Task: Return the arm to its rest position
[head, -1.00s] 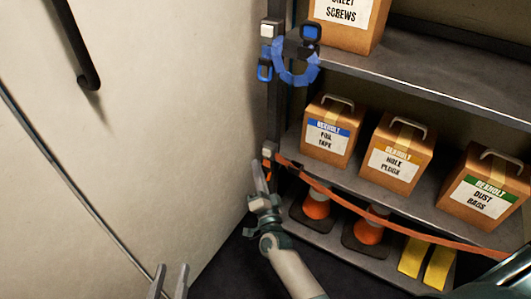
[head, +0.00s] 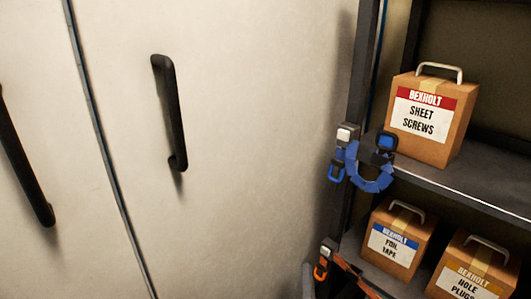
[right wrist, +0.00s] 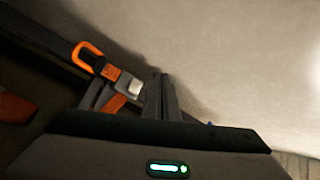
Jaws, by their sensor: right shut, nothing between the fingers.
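My right gripper (head: 308,282) barely shows at the bottom edge of the head view, left of the shelf post. In the right wrist view its fingers (right wrist: 160,97) are shut with nothing between them. They appear close to an orange buckle (right wrist: 92,55) and a grey clip (right wrist: 130,87) on the dark post; I cannot tell whether they touch. The same orange buckle (head: 321,270) shows in the head view at the start of an orange strap (head: 358,284). Most of my right arm is hidden below the frame. My left gripper is not in view.
A pale cabinet with black handles (head: 170,112) fills the left. The shelf rack's post (head: 359,85) carries a blue strap loop (head: 371,180). Boxes of sheet screws (head: 432,112), foil tape (head: 398,240) and hole plugs (head: 468,270) stand on the shelves.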

